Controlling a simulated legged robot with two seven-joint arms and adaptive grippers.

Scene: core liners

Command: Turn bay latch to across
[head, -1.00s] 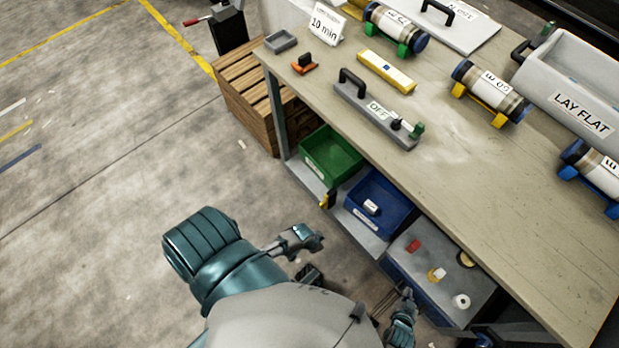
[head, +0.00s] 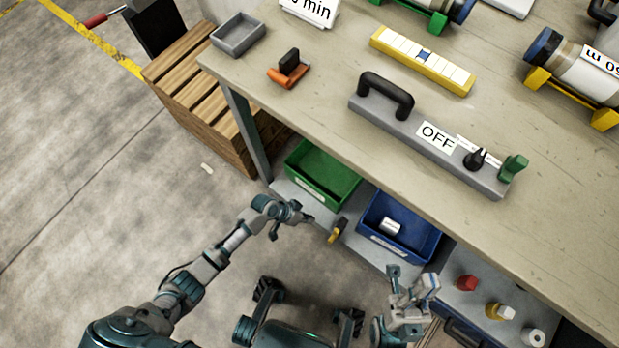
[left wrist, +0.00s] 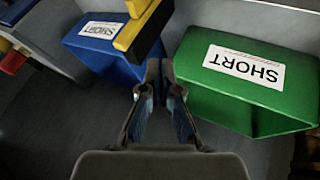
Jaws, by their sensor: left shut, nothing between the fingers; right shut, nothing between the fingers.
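The bay latch, with a yellow and black handle (head: 337,230), is on the front of the lower shelf between the green bin (head: 309,193) and the blue bin (head: 375,245). In the left wrist view the yellow and black latch (left wrist: 142,28) is large at the top, just beyond the fingertips. My left gripper (head: 303,218) is shut and empty, to the left of the latch in the head view; whether it touches is unclear. Its fingers (left wrist: 160,75) point toward the latch. My right gripper (head: 432,284) is shut and empty, below and right of the blue bin.
The bench top (head: 300,110) overhangs the shelf, and its leg (head: 247,135) stands left of the green bin. A wooden crate (head: 200,100) is beside the leg. A grey bar marked OFF (head: 400,120) lies on the bench.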

